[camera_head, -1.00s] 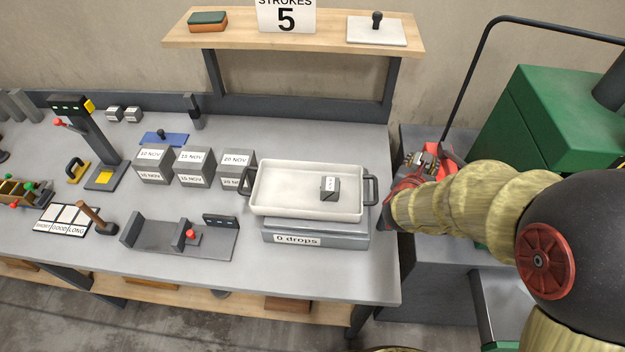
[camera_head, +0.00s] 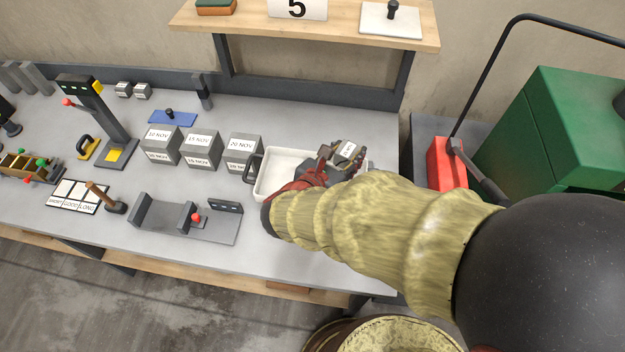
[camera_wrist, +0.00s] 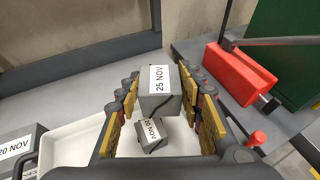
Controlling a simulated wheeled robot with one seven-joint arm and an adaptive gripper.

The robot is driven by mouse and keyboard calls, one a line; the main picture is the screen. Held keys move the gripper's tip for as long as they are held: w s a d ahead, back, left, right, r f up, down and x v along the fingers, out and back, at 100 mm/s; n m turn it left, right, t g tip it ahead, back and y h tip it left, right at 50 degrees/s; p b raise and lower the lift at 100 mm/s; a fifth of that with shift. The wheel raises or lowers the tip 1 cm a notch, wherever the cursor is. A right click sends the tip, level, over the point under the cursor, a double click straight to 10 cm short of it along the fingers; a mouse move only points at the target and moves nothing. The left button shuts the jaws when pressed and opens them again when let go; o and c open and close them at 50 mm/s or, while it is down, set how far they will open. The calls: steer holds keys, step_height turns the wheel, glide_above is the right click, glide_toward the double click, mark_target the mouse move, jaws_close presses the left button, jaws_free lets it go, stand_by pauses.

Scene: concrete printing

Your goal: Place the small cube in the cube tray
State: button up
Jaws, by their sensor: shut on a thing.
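My gripper (camera_head: 338,158) is over the right part of the white tray, with its fingers shut on a small grey cube (camera_head: 347,151). In the wrist view the held cube (camera_wrist: 158,103) has a white "25 NOV" label and sits between the yellow-padded fingers. A second small labelled cube (camera_wrist: 152,135) shows below it in the tray (camera_wrist: 68,150); its label is upside down. The tray (camera_head: 283,158) shows only its left part in the head view. My arm and gripper hide the rest, including the second cube.
Three larger grey cubes, the nearest labelled 20 NOV (camera_head: 243,153), stand left of the tray. A shelf (camera_head: 330,38) hangs above the bench's back. A red block (camera_head: 445,165) and a green machine (camera_head: 560,130) are at the right.

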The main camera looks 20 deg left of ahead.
steer(key=s+a+r+p, duration=0.15)
steer(key=s+a, duration=0.35)
steer(key=s, duration=0.7)
steer(key=b, duration=0.4)
glide_above(290, 173)
steer(key=s+d, duration=0.2)
steer(key=s, duration=0.1)
steer(key=f, duration=0.9)
steer(key=shift+s+a, duration=0.15)
steer(key=shift+s, duration=0.05)
steer(key=shift+w+a+f, duration=0.2)
steer(key=shift+f, duration=0.2)
steer(key=shift+w+a+f+b, duration=0.1)
steer(key=shift+f+b, duration=0.3)
steer(key=shift+f, duration=1.2)
steer(key=shift+f, duration=0.1)
steer(key=o, duration=1.4)
